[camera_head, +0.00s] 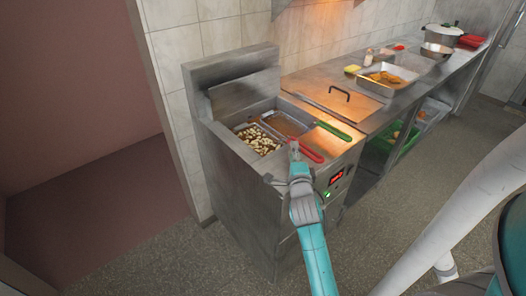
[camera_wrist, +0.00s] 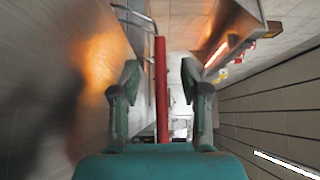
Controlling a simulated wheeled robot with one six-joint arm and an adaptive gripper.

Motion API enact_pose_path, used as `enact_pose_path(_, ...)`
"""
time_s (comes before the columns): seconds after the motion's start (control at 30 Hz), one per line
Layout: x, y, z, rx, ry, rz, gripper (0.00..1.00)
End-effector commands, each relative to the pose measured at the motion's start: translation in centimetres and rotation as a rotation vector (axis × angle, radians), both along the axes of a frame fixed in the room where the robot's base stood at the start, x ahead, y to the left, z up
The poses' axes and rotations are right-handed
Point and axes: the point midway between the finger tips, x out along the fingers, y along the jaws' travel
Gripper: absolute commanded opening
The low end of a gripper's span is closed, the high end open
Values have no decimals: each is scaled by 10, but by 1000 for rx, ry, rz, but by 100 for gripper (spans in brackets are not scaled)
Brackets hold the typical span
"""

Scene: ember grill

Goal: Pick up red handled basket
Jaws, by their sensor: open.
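The red handle (camera_head: 313,155) sticks out over the front edge of the fryer (camera_head: 240,180), in front of the left well. Pale chunks of food (camera_head: 258,139) fill that well; the red-handled basket's wire frame is hard to make out. My gripper (camera_head: 294,150) is at the fryer's front, close to the red handle, and partly covers it. In the wrist view the red handle (camera_wrist: 161,95) runs lengthwise between the two open fingers of my gripper (camera_wrist: 160,72), with a gap on both sides. Whether it lies at fingertip depth I cannot tell.
A green handle (camera_head: 333,131) lies to the right, by the brown-filled well (camera_head: 286,123). A steel counter (camera_head: 335,95) with a lidded section adjoins the fryer on the right, holding a tray of food (camera_head: 385,78). The floor (camera_head: 170,260) in front is clear.

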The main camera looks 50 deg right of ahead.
Motion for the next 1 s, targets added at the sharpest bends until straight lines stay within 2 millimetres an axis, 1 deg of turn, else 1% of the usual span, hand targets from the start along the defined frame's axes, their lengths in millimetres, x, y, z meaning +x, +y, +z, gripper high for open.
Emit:
enact_pose_path(0.17,7,-10,0,0,-1,0,45)
enact_pose_path(0.3,20,-25,0,-2,-1,-1,45)
enact_pose_path(0.43,30,-36,0,0,-1,0,45)
enact_pose_path(0.57,34,-41,-1,1,-1,0,45)
enact_pose_path(0.77,34,-42,-1,0,0,0,45)
enact_pose_path(0.8,34,-42,-1,0,0,0,40)
enact_pose_path(0.87,34,-42,-1,0,0,0,25)
enact_pose_path(0.9,34,-42,-1,0,0,0,15)
enact_pose_path(0.97,34,-42,-1,0,0,0,0)
enact_pose_path(1.0,34,-42,-1,0,0,0,0)
